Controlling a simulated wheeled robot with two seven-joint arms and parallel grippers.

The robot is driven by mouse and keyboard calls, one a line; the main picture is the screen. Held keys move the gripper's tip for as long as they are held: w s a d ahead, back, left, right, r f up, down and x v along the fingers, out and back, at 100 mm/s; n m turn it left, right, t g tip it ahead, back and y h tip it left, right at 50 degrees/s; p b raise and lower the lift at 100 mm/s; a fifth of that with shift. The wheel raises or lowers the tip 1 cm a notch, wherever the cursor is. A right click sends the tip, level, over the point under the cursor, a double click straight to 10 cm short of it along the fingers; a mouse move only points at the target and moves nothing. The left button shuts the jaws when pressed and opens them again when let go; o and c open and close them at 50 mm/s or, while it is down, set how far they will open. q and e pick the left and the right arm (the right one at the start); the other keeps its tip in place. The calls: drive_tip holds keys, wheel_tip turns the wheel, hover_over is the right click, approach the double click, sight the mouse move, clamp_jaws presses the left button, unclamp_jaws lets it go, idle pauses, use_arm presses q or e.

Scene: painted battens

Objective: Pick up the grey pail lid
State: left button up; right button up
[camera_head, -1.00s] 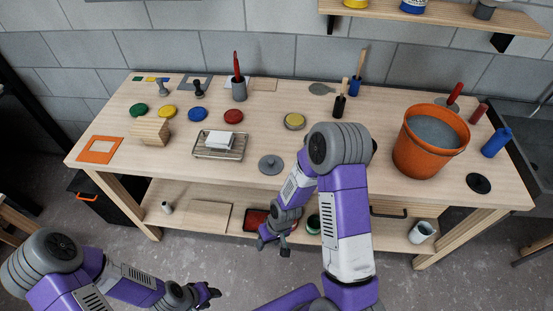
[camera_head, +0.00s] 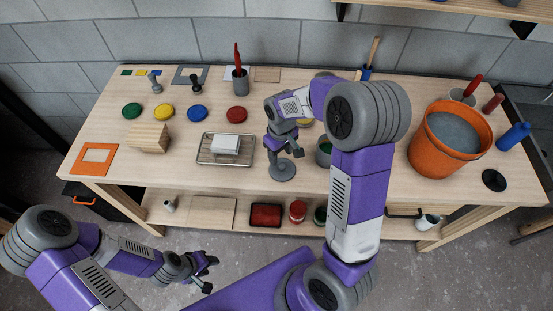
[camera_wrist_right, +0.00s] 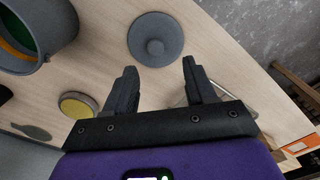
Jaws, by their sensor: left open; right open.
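The grey pail lid (camera_head: 283,171), a flat round disc with a small knob, lies on the worktable near its front edge. It also shows in the right wrist view (camera_wrist_right: 155,38), just beyond the fingertips. My right gripper (camera_head: 284,149) is open and empty above the lid; in the wrist view its fingers (camera_wrist_right: 159,68) are apart, with the lid ahead of the gap and not between them. My left gripper (camera_head: 211,274) is open and empty, low in front of the table. My right arm covers part of the tabletop behind the lid.
A grey pot (camera_head: 323,153) stands close right of the lid. A yellow-topped tin (camera_wrist_right: 77,105) is nearby. An orange bucket (camera_head: 424,159) stands at the right. The front edge lies close to the lid.

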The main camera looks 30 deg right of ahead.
sight(283, 166)
drive_tip(key=f, duration=0.5)
drive_tip(key=shift+s+d+f, duration=0.15)
drive_tip(key=shift+d+f, duration=0.25)
drive_tip(key=shift+f, duration=0.45)
